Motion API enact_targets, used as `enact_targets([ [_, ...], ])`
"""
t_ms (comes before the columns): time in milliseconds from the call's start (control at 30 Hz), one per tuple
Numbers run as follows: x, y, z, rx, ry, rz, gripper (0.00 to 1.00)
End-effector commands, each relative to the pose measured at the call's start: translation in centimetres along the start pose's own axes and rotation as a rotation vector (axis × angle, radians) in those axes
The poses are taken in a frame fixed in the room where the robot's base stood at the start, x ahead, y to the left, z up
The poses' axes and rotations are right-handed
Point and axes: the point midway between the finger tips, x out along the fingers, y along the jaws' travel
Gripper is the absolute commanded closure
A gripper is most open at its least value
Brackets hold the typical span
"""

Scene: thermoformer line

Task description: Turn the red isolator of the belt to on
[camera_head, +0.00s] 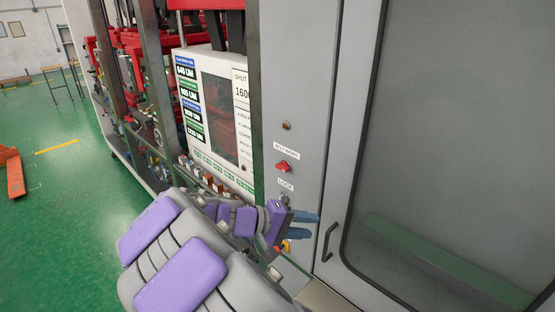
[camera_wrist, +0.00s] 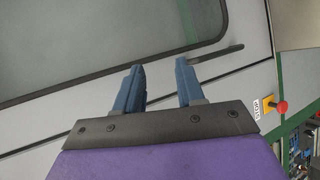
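A small red switch (camera_head: 283,166), which looks like the isolator, sits on the grey cabinet column between two white labels. The lower label reads LOCK; the upper one is too blurred to read surely. I cannot tell the switch's setting. My gripper (camera_head: 306,225) is below and slightly right of the switch, apart from it, in front of the column. In the wrist view my gripper (camera_wrist: 160,68) has its two blue fingers spread with nothing between them. The red switch does not show in the wrist view.
A dark door handle (camera_head: 328,242) stands right of my gripper, beside a large glazed door (camera_head: 450,120). A red stop button (camera_wrist: 281,107) on yellow is at the right of the wrist view. A round knob (camera_head: 286,125) sits above the switch. A display panel (camera_head: 220,110) is left.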

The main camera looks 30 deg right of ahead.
Motion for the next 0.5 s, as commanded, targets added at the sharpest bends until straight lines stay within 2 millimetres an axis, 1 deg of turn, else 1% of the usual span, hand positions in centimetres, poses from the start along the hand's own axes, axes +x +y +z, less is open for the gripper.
enact_targets([
  [33,-1.2,0.7,-1.9,-0.01,0.035,0.056,0.62],
  [67,-1.8,0.8,-3.0,-0.01,0.061,0.088,0.62],
  [100,-2.8,0.8,-4.6,-0.012,0.095,0.128,0.62],
  [167,-4.2,0.8,-6.7,-0.015,0.149,0.187,0.62],
  [200,-5.2,0.5,-8.1,-0.019,0.186,0.223,0.62],
  [267,-7.0,0.1,-10.1,-0.02,0.246,0.27,0.62],
  [300,-8.0,-0.5,-11.2,-0.024,0.284,0.296,0.62],
  [400,-10.4,-1.8,-13.5,-0.03,0.37,0.349,0.62],
  [500,-12.2,-2.9,-15.0,-0.032,0.434,0.375,0.62],
])
